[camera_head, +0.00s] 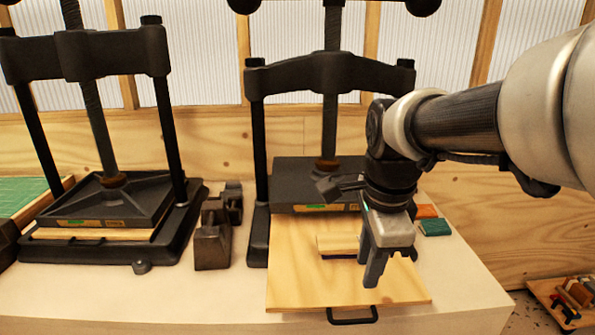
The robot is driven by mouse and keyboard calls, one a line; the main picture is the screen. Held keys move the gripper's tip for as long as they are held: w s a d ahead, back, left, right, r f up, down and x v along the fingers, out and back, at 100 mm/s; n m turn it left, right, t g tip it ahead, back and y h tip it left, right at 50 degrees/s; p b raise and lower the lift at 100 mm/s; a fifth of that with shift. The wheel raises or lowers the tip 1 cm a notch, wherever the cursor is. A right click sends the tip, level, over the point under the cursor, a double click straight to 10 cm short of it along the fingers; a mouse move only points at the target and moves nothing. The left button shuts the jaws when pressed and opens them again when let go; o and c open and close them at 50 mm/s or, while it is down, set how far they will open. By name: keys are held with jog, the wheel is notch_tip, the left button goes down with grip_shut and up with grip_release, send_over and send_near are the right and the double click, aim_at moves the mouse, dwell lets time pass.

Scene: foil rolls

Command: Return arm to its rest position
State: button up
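My gripper (374,268) hangs from my arm, which reaches in from the right. It points down over a light wooden board (300,285) with a black handle at its front. A small cream-coloured roll or block (338,244) lies on the board just left of my gripper, and my gripper partly covers its right end. The fingers overlap in this view, so the gap between them cannot be made out. I see nothing clearly held.
A black press (330,75) stands behind the board, and another press (85,60) stands at left. Dark metal blocks (212,245) sit between them. Orange and green small blocks (435,227) lie right of my gripper. A tray of tools (570,295) is low at right.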

jog(key=s+r+n+t+p, duration=0.3)
jog(key=s+r+n+p, duration=0.3)
jog(key=n, duration=1.2)
jog(key=s+r, duration=0.2)
jog(key=s, duration=0.1)
jog(key=shift+s+p, duration=0.3)
